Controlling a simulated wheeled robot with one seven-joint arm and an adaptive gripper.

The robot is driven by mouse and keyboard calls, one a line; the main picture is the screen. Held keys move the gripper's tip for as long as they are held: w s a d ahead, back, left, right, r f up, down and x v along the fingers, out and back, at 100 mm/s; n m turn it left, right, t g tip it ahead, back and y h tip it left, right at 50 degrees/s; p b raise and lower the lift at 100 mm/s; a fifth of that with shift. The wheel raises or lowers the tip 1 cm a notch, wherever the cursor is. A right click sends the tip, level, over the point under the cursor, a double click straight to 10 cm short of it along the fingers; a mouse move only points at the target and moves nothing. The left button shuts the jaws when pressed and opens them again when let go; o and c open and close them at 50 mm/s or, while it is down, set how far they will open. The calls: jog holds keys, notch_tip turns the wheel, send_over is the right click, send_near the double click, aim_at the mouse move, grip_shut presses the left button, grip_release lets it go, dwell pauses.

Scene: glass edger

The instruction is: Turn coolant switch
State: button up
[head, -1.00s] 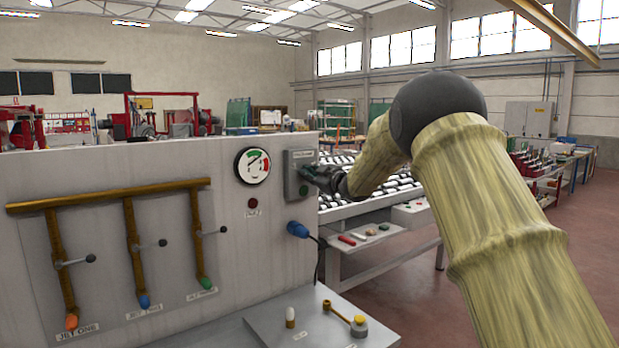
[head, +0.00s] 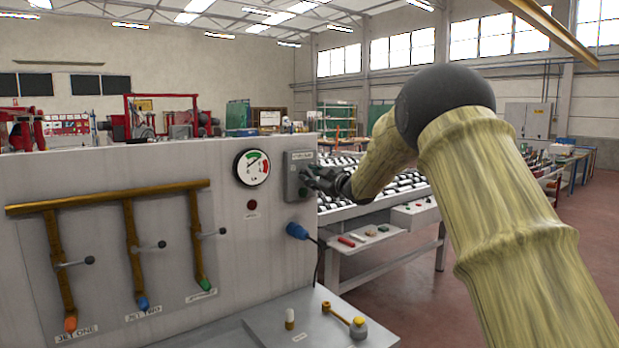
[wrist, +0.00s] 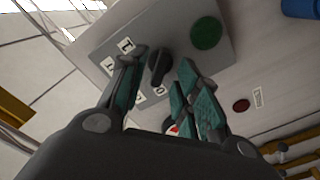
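The coolant switch is a black rotary knob (wrist: 159,67) on a grey switch box (head: 298,160) at the right end of the machine panel. In the wrist view, small white labels with marks lie around the knob, and a round green button (wrist: 207,33) sits beside it. My gripper (head: 318,178) is at the front of the box in the head view. In the wrist view its two teal-padded fingers (wrist: 158,82) are spread, one on each side of the knob. A gap shows between the knob and the right finger; contact on the left side cannot be told.
A round gauge (head: 251,167) and a dark red lamp (head: 252,205) are left of the box. A blue plug (head: 297,231) with a cable sits below. Brass pipes (head: 108,197) with levers fill the panel's left. A roller table (head: 370,195) stands behind my arm.

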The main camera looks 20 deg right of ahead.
jog(key=v, duration=1)
jog(key=shift+s, duration=0.15)
jog(key=shift+d+r, duration=0.1)
